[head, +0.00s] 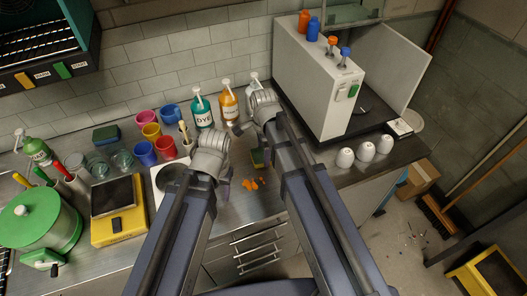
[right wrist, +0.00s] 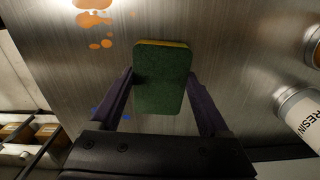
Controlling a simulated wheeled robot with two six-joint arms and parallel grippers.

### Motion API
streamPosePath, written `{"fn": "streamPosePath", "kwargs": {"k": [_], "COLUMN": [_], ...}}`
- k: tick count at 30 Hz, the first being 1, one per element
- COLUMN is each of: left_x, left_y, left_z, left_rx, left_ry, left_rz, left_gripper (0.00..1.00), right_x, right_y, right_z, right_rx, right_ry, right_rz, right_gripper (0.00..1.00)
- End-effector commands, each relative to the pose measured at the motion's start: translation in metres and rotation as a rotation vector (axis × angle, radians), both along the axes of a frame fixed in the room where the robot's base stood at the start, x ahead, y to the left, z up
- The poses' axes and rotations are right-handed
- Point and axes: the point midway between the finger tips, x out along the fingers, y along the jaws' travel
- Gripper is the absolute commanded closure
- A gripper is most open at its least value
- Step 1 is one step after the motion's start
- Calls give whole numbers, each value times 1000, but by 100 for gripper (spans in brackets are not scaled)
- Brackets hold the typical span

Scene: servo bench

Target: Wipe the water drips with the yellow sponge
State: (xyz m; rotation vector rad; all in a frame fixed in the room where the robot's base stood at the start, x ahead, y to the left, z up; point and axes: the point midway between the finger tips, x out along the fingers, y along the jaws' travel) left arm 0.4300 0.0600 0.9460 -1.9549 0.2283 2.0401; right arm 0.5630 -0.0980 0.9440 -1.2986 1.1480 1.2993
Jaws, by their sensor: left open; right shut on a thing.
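The sponge (right wrist: 163,82) has a dark green face and a thin yellow edge. My right gripper (right wrist: 162,76) is shut on it, one finger on each side, over the metal bench top. In the head view the sponge (head: 257,158) is partly hidden by my right arm. Small blue drips (right wrist: 97,112) lie by the left finger in the right wrist view. My left gripper (head: 224,186) is open, left of the orange drips; its fingers are partly hidden.
A white plate-like unit (head: 160,196) is left of my left arm. Dye bottles (head: 203,112) and coloured cups (head: 145,154) stand behind. White cups (head: 365,152) stand right, before a grey cabinet (head: 312,85).

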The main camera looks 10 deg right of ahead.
Motion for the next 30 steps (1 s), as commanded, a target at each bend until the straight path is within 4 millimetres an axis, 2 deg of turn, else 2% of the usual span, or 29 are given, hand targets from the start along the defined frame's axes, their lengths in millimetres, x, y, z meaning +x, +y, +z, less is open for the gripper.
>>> {"fn": "streamPosePath", "kwargs": {"k": [18, 30], "left_x": [0, 0], "left_y": [0, 0], "left_z": [58, 60], "left_rx": [0, 0], "left_ry": [0, 0], "left_rz": [0, 0], "left_gripper": [48, 48], "right_x": [1, 1], "right_y": [0, 0], "right_z": [58, 60], "right_rx": [0, 0], "right_ry": [-1, -1], "right_rz": [0, 0], "right_gripper": [65, 65]}}
